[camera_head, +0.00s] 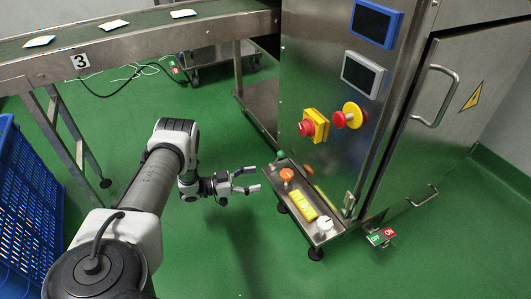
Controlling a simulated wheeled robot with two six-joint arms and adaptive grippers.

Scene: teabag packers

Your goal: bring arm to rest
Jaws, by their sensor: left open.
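My left arm comes in from the lower left and reaches toward the middle of the view. Its gripper (253,180) is open and empty, its fingers pointing right. It hangs over the green floor, just left of a low metal control tray (314,216) and apart from it. The tray carries an orange knob (287,174), a yellow block (303,204) and a white dial (324,223). My right gripper is not in view.
A steel cabinet (400,130) with red stop buttons stands right of the gripper. A conveyor (130,45) with several white packets crosses the back left. A blue crate (28,210) stands at the left edge. Green floor (230,255) below the gripper is clear.

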